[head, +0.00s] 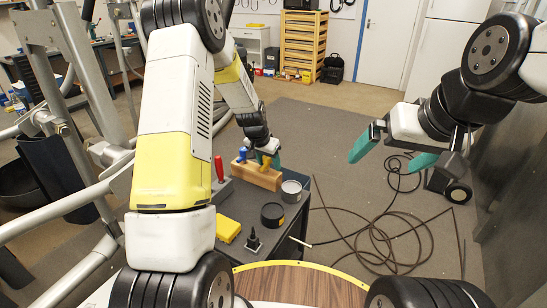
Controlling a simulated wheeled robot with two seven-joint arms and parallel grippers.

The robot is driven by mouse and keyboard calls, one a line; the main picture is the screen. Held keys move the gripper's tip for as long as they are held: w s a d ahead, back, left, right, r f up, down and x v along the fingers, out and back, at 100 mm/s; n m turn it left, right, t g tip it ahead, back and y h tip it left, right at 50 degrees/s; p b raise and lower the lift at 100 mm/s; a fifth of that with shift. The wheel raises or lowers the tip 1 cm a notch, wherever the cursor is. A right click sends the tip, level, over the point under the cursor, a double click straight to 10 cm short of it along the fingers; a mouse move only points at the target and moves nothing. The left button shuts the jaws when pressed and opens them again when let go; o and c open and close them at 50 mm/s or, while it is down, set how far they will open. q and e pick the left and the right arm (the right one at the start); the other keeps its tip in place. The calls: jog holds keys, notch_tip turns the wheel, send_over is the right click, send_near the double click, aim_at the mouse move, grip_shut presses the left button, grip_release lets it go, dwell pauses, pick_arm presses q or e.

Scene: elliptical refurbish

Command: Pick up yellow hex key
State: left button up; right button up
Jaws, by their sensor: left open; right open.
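A wooden block (257,177) stands on a dark cart top and holds tools upright. The yellow hex key (265,161) stands in this block, with a blue-handled tool (242,155) to its left. The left arm and wrist hide part of the view. My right gripper (391,154) is open and empty, in the air to the right of the cart.
A red-handled tool (219,168), a yellow box (228,229), a dark pointed bottle (253,242), a black round tin (272,215) and a grey can (291,191) are on the cart (240,205). Black cable (375,235) lies coiled on the floor. Grey metal tubing (60,205) stands left.

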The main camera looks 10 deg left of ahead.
pick_arm(q)
grip_shut()
jog(key=shift+r, duration=0.15)
notch_tip(320, 180, up, 10)
jog(key=shift+f, duration=0.1)
dwell(0.5)
jog(key=c, duration=0.9)
grip_release()
grip_shut()
